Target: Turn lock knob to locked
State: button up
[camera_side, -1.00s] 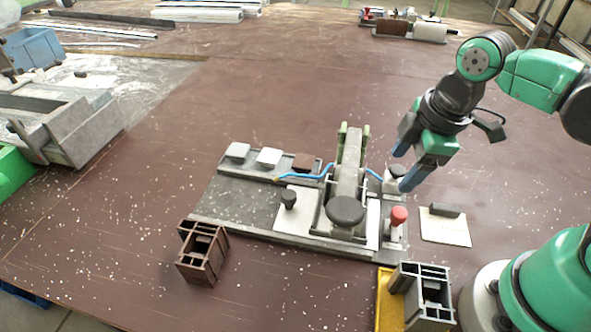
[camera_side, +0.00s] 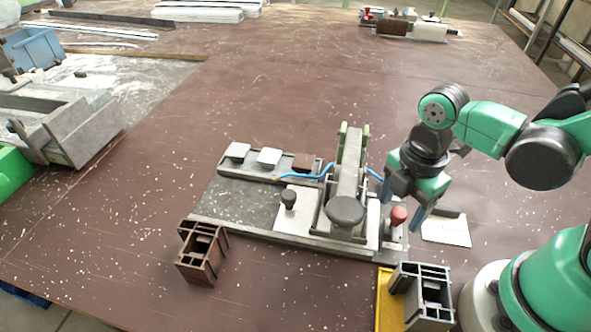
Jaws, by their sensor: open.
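A red knob (camera_side: 398,215) stands on a small pale block at the fixture's right side. A smaller black knob (camera_side: 288,197) stands to the left of the bar. No label shows which is the lock knob, and I cannot read a locked mark. My gripper (camera_side: 403,203) is open and points down at the red knob, with blue fingertips on either side of its top. Whether they touch it, I cannot tell.
A brown profile piece (camera_side: 203,252) stands at front left and a dark grey one (camera_side: 428,290) by a yellow tray (camera_side: 386,308) at front right. A white plate (camera_side: 446,230) lies right of the fixture. A blue hose (camera_side: 318,175) crosses beside the bar.

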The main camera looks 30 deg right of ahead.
jog(key=shift+f, duration=0.2)
grip_shut()
